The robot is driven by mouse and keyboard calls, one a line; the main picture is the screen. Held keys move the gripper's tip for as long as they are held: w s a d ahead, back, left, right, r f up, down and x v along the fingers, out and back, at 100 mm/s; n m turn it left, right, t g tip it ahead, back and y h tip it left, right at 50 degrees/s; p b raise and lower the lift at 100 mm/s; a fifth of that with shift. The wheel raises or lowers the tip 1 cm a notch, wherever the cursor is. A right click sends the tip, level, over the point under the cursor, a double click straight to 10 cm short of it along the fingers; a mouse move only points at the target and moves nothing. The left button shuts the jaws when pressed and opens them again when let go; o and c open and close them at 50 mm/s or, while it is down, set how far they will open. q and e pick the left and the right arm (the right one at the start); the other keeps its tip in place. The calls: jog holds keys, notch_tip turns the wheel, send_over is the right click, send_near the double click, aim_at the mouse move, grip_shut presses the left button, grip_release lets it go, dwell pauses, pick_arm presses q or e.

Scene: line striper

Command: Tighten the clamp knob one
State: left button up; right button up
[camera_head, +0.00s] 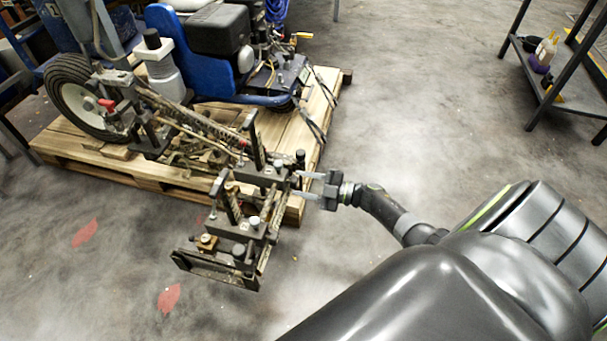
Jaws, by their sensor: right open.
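The line striper (208,40), a blue machine with a black engine and a wheel, stands on a wooden pallet. Its dark metal front frame (230,225) reaches out past the pallet's front edge and carries several small knobs and bolts. I cannot tell which one is clamp knob one. My right gripper (304,185) is open, its two fingers pointing left at the right side of the frame. Contact is too small to judge. My left gripper is not in view.
The wooden pallet (115,170) lies under the machine. A dark metal shelf (560,95) with bottles stands at the upper right. The concrete floor (420,100) between pallet and shelf is clear. Red marks (85,233) show on the floor at left.

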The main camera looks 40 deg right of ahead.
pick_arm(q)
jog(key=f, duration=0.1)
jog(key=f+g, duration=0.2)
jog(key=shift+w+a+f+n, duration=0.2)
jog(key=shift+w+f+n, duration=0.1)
pick_arm(e)
jog(key=v, duration=1.7)
jog(key=shift+s, duration=0.1)
